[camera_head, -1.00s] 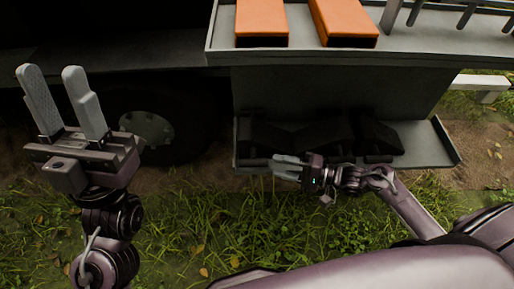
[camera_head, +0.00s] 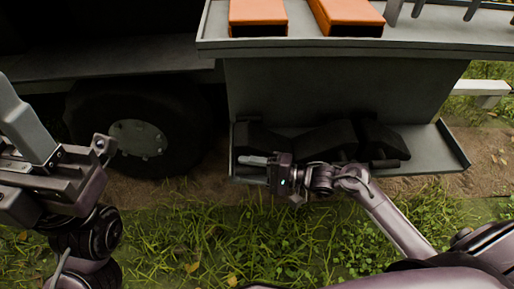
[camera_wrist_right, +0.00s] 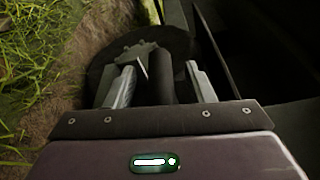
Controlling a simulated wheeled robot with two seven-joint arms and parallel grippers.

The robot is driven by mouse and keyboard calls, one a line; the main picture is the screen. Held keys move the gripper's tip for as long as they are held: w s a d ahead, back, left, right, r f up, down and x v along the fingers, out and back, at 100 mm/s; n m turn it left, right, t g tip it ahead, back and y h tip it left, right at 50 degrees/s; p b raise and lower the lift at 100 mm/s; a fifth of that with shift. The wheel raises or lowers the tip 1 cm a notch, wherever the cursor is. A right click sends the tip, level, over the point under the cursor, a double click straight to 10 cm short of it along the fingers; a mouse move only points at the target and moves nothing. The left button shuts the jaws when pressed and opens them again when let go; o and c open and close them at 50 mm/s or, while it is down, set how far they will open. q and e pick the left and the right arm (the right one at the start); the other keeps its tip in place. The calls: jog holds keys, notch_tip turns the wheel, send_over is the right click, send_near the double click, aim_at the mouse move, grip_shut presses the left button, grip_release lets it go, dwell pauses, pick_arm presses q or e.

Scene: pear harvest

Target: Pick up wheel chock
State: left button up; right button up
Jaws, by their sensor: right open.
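Several black wedge-shaped wheel chocks (camera_head: 328,139) sit side by side on the low grey shelf (camera_head: 447,152). My right gripper (camera_head: 252,160) is open in front of the left end of this row, pointing left. In the right wrist view, a dark bar, perhaps a chock's handle, lies between the spread fingers of the right gripper (camera_wrist_right: 161,82); its contact with them cannot be told. My left gripper (camera_head: 15,118) is partly cut off at the left edge, away from the chocks. One finger shows clearly, with no second finger against it.
The vehicle's wheel (camera_head: 138,138) stands left of the shelf. Above, a grey ledge (camera_head: 300,46) carries orange blocks (camera_head: 257,14). Grass (camera_head: 170,230) and bare soil lie in front. A dark panel (camera_wrist_right: 215,50) rises close to the right finger in the wrist view.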

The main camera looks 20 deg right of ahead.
grip_shut()
jog(key=shift+r, duration=0.15)
dwell(0.4)
jog(key=shift+r, duration=0.15)
